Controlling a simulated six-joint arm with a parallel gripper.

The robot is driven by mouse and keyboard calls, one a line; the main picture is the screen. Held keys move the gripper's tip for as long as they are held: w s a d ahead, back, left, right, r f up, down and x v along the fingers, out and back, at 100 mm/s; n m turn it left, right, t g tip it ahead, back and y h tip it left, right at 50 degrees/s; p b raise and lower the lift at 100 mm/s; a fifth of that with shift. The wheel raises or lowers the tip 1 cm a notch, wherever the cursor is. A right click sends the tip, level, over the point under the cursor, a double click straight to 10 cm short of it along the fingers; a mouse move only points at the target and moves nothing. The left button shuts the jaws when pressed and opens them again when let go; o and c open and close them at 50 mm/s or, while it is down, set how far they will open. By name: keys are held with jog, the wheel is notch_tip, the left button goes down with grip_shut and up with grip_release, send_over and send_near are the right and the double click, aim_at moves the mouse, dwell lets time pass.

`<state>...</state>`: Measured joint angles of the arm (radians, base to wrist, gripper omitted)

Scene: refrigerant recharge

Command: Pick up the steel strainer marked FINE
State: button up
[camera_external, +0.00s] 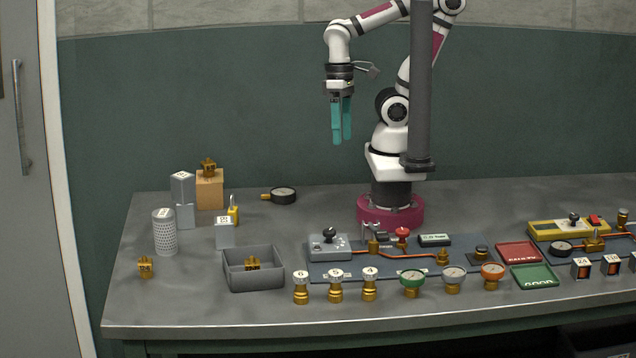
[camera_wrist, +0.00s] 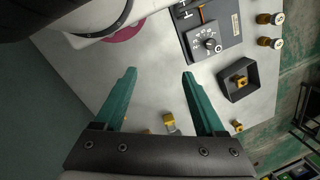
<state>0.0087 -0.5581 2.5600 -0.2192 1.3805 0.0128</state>
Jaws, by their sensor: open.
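A perforated steel cylinder (camera_external: 164,236), which looks like a strainer, stands upright at the left of the table in the external view. Its top label is too small to read, so I cannot confirm FINE. I cannot make it out in the wrist view. My gripper (camera_external: 342,140) hangs in the air near my base, fingers down, well above the table and far to the right of the cylinder. Its teal fingers also show spread in the wrist view (camera_wrist: 159,74), with nothing between them.
Grey blocks (camera_external: 182,187), a wooden block (camera_external: 209,190) and a padlock-like brass piece (camera_external: 234,214) stand behind and right of the cylinder. A brass fitting (camera_external: 145,266) lies in front. An open grey bin (camera_external: 268,279) is to the right. Valves and gauges crowd the right side.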

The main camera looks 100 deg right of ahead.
jog(key=o, duration=0.4)
jog(key=shift+o, duration=0.2)
jog(key=w+a+m+y, duration=0.8)
jog(key=w+a+y, duration=0.2)
jog(key=w+a, duration=0.25)
jog(key=m+t+h, duration=0.4)
jog(key=m+t, duration=0.7)
jog(key=m, duration=0.5)
send_near(165, 229)
jog(key=w+a+f, duration=0.1)
jog(key=w, duration=0.1)
jog(key=w+f, duration=0.2)
jog(key=w, duration=0.1)
jog(key=w+a+f, duration=0.1)
jog(key=w+f, duration=0.1)
jog(key=shift+w+a+f, duration=0.1)
jog(key=shift+w+a, duration=0.25)
jog(key=shift+w, duration=0.05)
